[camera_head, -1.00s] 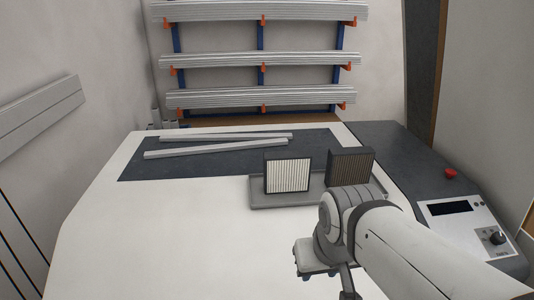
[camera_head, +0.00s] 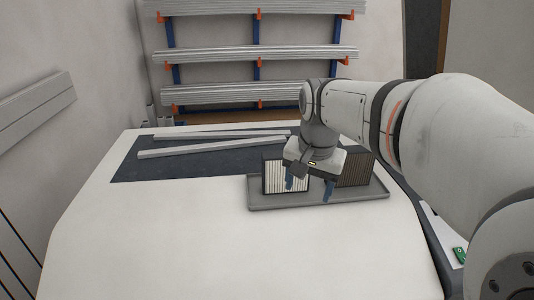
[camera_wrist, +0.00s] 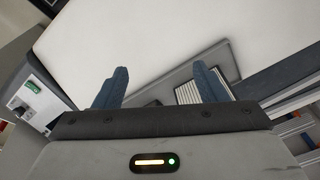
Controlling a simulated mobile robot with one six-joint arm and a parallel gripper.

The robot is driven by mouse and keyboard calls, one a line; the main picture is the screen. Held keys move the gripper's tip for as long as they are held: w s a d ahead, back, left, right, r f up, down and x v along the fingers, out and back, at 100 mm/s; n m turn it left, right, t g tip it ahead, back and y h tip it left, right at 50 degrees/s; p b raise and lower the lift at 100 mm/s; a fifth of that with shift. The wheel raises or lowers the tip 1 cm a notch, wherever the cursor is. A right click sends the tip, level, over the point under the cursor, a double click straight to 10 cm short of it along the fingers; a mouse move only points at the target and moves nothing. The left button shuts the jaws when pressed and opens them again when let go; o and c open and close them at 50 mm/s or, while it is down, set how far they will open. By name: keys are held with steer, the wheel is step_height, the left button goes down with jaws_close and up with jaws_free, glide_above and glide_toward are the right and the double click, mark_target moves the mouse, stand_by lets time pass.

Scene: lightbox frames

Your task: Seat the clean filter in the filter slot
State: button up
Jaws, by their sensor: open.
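The clean-looking filter (camera_head: 283,179), with white pleats in a dark frame, stands upright at the left of a grey tray (camera_head: 262,201). A brown-pleated filter (camera_head: 356,171) stands at the tray's right, partly behind my arm. My gripper (camera_head: 309,185) is open, with blue fingers pointing down over the tray. In the head view its left finger overlaps the white filter's right part; I cannot tell whether they touch. White pleats (camera_wrist: 187,93) also show behind the right finger in the wrist view. I cannot make out a filter slot.
Two pale bars (camera_head: 215,148) lie on a dark mat (camera_head: 150,168) at the back left. The white table (camera_head: 180,230) is clear at the front left. A control panel (camera_wrist: 38,103) shows in the wrist view, mostly hidden in the head view. A rack (camera_head: 258,55) stands behind.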

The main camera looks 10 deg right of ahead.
steer(key=w+r+m+g, duration=0.15)
steer(key=w+m, duration=0.35)
steer(key=w, duration=0.8)
steer(key=m, duration=0.6)
glide_toward(273, 172)
steer(key=shift+g, duration=0.35)
steer(key=d, duration=0.1)
steer(key=w+d, duration=0.2)
steer(key=d, duration=0.1)
steer(key=shift+w+d+r, duration=0.1)
steer(key=shift+w+r, duration=0.05)
steer(key=shift+w, duration=0.1)
steer(key=shift+w+m, duration=0.3)
steer(key=shift+m, duration=0.1)
steer(key=shift+w+f, duration=0.1)
steer(key=shift+f, duration=0.4)
step_height(273, 172, down, 7)
steer(key=p, duration=0.1)
steer(key=shift+s, duration=0.25)
steer(key=shift+d, duration=0.1)
steer(key=c, duration=1.2)
